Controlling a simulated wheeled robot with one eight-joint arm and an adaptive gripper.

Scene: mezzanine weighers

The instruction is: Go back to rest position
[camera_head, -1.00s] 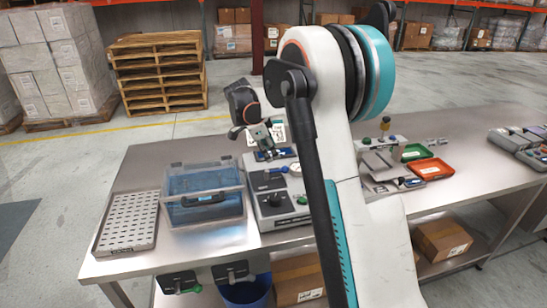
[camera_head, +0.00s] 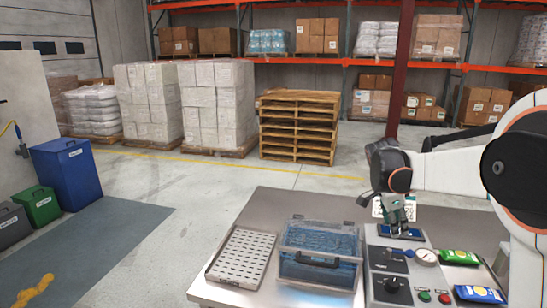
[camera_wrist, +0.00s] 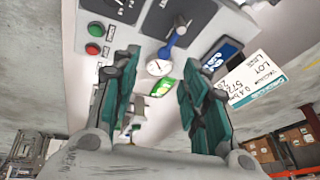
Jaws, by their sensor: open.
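My gripper (camera_head: 397,212) hangs above the far part of the grey console (camera_head: 392,289) on the steel bench (camera_head: 266,199). In the wrist view my gripper (camera_wrist: 158,80) shows two spread teal-padded fingers with nothing held between them. Beyond them, the console's face shows a round gauge (camera_wrist: 158,68), a lever with a blue handle (camera_wrist: 176,37), and red (camera_wrist: 92,48) and green (camera_wrist: 97,30) buttons.
A lidded clear blue bin (camera_head: 319,264) and a perforated tray (camera_head: 242,256) stand left of the console. Green (camera_head: 459,257) and blue (camera_head: 478,294) packets lie right of it. Open floor lies beyond the bench, with stacked pallets (camera_head: 299,127) further back.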

